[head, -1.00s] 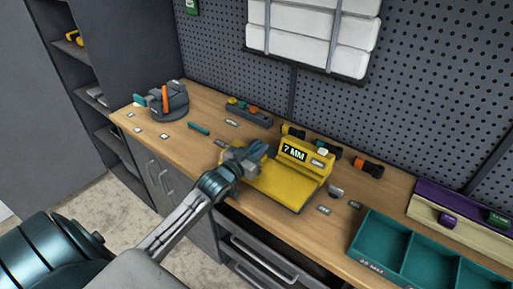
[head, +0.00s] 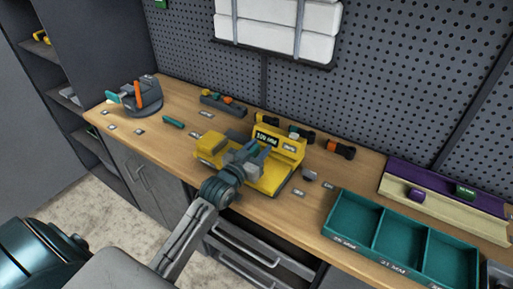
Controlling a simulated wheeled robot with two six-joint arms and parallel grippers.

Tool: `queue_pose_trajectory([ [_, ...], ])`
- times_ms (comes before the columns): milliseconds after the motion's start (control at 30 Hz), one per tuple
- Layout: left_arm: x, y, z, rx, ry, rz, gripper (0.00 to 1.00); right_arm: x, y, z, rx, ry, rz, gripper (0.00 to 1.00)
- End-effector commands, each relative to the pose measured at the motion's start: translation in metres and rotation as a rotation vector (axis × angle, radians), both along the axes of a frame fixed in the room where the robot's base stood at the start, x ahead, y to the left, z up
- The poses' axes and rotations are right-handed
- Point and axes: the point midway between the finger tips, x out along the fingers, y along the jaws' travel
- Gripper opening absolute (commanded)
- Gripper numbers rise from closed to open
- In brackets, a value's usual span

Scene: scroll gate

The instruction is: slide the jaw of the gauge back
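The yellow gauge (head: 292,148) stands on the wooden workbench, with a raised back block and a low bed in front. Its dark display (head: 267,139) shows a three-digit figure in MM, too small to read surely. My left gripper (head: 254,153) is over the middle of the gauge, in front of the display. The gripper and wrist hide part of the bed and the jaw area, so I cannot tell whether the fingers hold the jaw. Bare yellow bed shows to the gripper's left. My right gripper is out of view.
A teal tray (head: 381,226) with compartments is at the right front, a purple and cream rack (head: 440,200) behind it. A grey round holder (head: 147,97) stands far left. Small dark-and-orange items line the pegboard. Bench left of the gauge is mostly clear.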

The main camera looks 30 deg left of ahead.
Motion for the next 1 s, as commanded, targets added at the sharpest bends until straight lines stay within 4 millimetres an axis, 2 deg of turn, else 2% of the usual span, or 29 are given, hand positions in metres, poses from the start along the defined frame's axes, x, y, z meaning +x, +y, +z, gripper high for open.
queue_pose_trajectory([
  [233, -0.001, 0.0, 0.0, 0.002, -0.001, 0.0, 0.36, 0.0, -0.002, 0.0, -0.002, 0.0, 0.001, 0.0],
  [333, -0.009, 0.001, -0.001, 0.002, 0.0, 0.0, 0.36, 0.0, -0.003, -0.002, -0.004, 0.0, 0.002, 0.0],
  [700, -0.077, 0.005, -0.002, 0.007, 0.0, -0.002, 0.36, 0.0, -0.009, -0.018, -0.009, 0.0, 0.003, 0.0],
  [833, -0.095, 0.006, -0.001, 0.006, 0.001, -0.002, 0.36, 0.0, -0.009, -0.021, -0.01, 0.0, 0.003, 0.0],
  [1000, -0.106, 0.006, 0.0, 0.004, 0.0, -0.001, 0.36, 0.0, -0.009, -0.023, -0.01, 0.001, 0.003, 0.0],
])
